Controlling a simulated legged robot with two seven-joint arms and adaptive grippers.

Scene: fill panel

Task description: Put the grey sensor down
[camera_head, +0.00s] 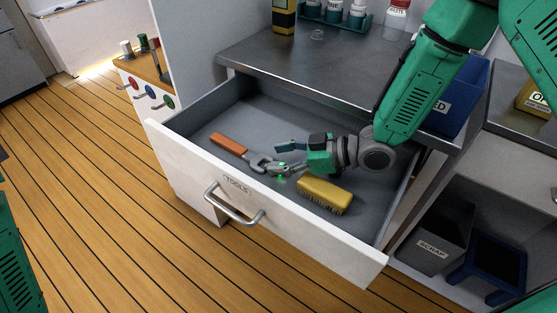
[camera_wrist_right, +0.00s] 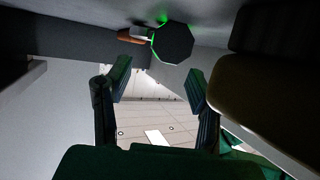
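The grey sensor (camera_head: 283,168) appears as a small grey piece with green lights inside the open drawer (camera_head: 285,113), next to the head of an orange-handled tool (camera_head: 228,143). In the right wrist view the sensor (camera_wrist_right: 172,43) is a dark eight-sided shape with a green glow, beyond the fingertips. My right gripper (camera_head: 284,159) reaches into the drawer close to the sensor. In the wrist view its fingers (camera_wrist_right: 158,82) stand apart with nothing between them. Contact between sensor and drawer floor is hard to see. My left gripper is out of view.
A yellow brush (camera_head: 325,193) lies in the drawer just right of the sensor. The drawer front has a handle (camera_head: 234,208) and a TOOLS label. A metal counter (camera_head: 300,68) stands behind. A blue bin (camera_head: 462,100) is at the right. The drawer's back left is clear.

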